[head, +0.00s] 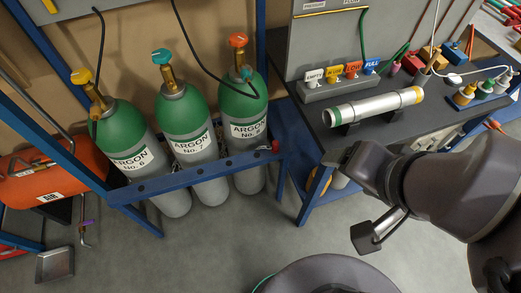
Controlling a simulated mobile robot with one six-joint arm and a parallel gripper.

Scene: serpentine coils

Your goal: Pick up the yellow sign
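The yellow sign (334,74) is a small upright tag in a row on a grey block on the workbench. It stands between a white sign marked EMPTY (313,77) and an orange sign marked LOW (352,70). A blue sign marked FULL (371,66) is at the row's right end. The yellow sign's lettering is too small to read surely. My gripper (354,202) is in front of the bench, below and to the right of the sign and well apart from it. Its two fingers stand apart, with nothing seen between them.
A silver tube (372,106) lies on dark supports in front of the signs. Colored padlocks (414,62) and small fittings (464,95) stand to the right. Several green argon cylinders (190,125) stand in a blue rack (190,178) at left. The floor (225,240) between is clear.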

